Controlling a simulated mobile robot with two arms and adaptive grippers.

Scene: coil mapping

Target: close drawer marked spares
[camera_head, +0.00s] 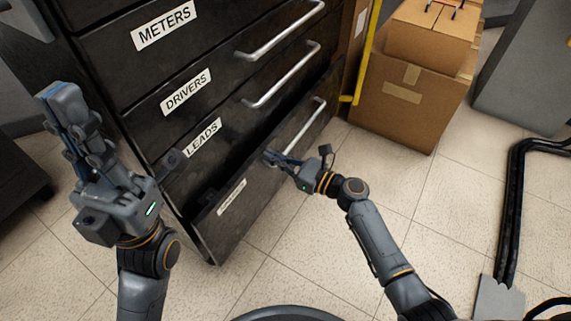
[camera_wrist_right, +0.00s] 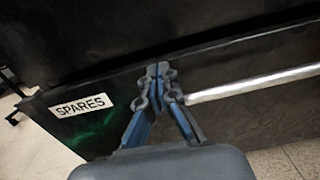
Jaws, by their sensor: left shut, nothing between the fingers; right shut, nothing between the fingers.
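The spares drawer (camera_head: 222,232) is the lowest in a black cabinet and stands partly pulled out. Its white SPARES label (camera_wrist_right: 82,106) reads clearly in the right wrist view. Its silver bar handle (camera_head: 305,132) is on the drawer front, also seen in the right wrist view (camera_wrist_right: 255,82). My right gripper (camera_head: 270,157) is shut and empty at the drawer front, by the left end of the handle; whether it touches cannot be told. In the right wrist view its fingertips (camera_wrist_right: 158,70) are together near the drawer's top edge. My left gripper (camera_head: 62,100) is shut, raised left of the cabinet.
Drawers marked METERS (camera_head: 163,24), DRIVERS (camera_head: 187,91) and LEADS (camera_head: 202,137) above look shut. Cardboard boxes (camera_head: 405,110) stand right of the cabinet beside a yellow rail (camera_head: 368,50). Black cables (camera_head: 512,200) lie at right. Tiled floor before the drawer is mostly clear.

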